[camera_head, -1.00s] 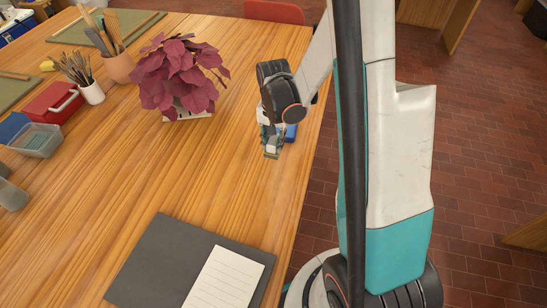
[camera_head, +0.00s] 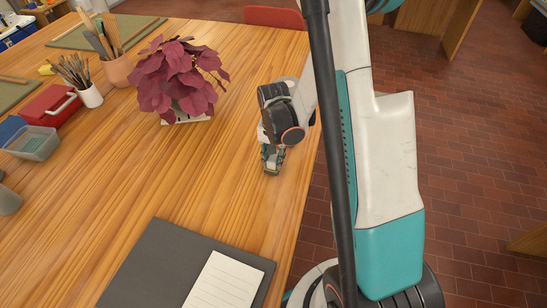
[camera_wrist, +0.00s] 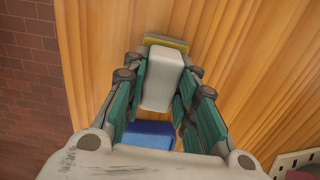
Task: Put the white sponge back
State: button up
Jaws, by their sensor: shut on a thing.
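The white sponge (camera_wrist: 163,80) is a pale rounded block in the wrist view, between the fingers of my gripper (camera_wrist: 162,72). My gripper is shut on it. In the head view my gripper (camera_head: 271,160) points down over the right side of the wooden table, right of the potted plant; the sponge cannot be made out there. A blue block (camera_wrist: 150,135) lies just below the sponge in the wrist view, and a yellow block (camera_wrist: 166,43) shows just beyond its top end. I cannot tell whether the sponge touches the table or these blocks.
The red-leaved plant (camera_head: 180,75) stands left of my gripper. A dark folder (camera_head: 165,262) with a white notepad (camera_head: 226,282) lies in front. Brush pots, a red box (camera_head: 55,105) and a clear tub (camera_head: 33,143) stand at the left. The table's right edge is close.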

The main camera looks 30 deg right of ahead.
jog(key=o, duration=0.9)
jog(key=shift+o, duration=0.2)
jog(key=shift+r+p, duration=0.25)
jog(key=shift+p, duration=0.3)
notch_tip(320, 180, up, 14)
jog(key=f+p, duration=0.1)
jog(key=p, duration=0.4)
notch_tip(320, 180, up, 13)
jog(key=n+t, duration=0.3)
jog(key=n, duration=0.1)
send_over(271, 157)
jog(key=s+a, duration=0.5)
jog(key=s+a+r+n+t, duration=0.4)
jog(key=s+r+n, duration=0.1)
jog(key=s, duration=0.4)
jog(key=shift+s+a+r, duration=0.15)
jog(key=shift+a+r, duration=0.05)
jog(key=shift+r, duration=0.5)
